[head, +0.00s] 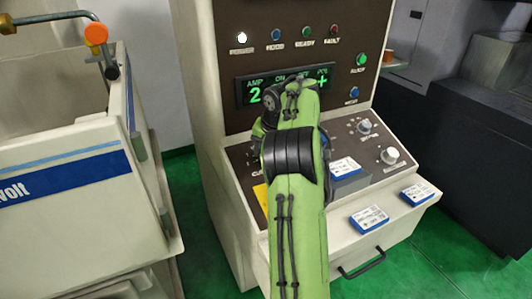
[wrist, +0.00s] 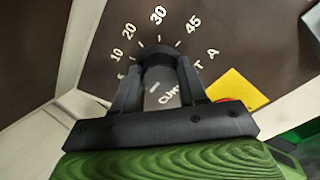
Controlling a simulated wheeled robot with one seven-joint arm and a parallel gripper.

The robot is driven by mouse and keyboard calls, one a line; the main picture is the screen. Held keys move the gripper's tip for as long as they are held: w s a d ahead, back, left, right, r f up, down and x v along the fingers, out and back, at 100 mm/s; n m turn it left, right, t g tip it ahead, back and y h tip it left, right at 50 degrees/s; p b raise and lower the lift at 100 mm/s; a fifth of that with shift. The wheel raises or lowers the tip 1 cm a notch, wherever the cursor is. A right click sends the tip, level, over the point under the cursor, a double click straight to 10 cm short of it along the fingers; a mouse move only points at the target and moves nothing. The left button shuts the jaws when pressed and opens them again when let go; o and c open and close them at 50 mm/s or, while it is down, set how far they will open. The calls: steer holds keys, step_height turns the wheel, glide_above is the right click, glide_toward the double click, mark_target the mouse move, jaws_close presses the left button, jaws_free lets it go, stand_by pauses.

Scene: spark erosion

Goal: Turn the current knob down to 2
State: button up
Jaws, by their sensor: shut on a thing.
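The current knob (wrist: 158,72) is a dark round knob in the wrist view, with a scale reading 10, 20, 30 and 45 around it and an A at the right. My gripper (wrist: 160,82) has one finger on each side of the knob and is shut on it. A pale mark shows between the fingers, but I cannot tell which number it points to. In the head view my green arm hides the knob and the fingers. The display (head: 247,92) shows a green 2 under AMP; my arm covers its middle.
Two more knobs (head: 365,126) (head: 390,155) sit on the sloped panel at the right. Blue-and-white boxes (head: 369,218) lie on the panel and ledge. Lamps (head: 307,33) line the upper face. A yellow label (wrist: 235,90) and a red part are right of the fingers. An open-topped tank (head: 60,150) stands left.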

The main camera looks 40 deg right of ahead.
stand_by(0.4)
steer(key=o, duration=1.1)
steer(key=shift+c, duration=0.2)
steer(key=p+v, duration=0.7)
steer(key=v, duration=0.8)
steer(key=shift+r, duration=0.4)
steer(key=shift+s, duration=0.1)
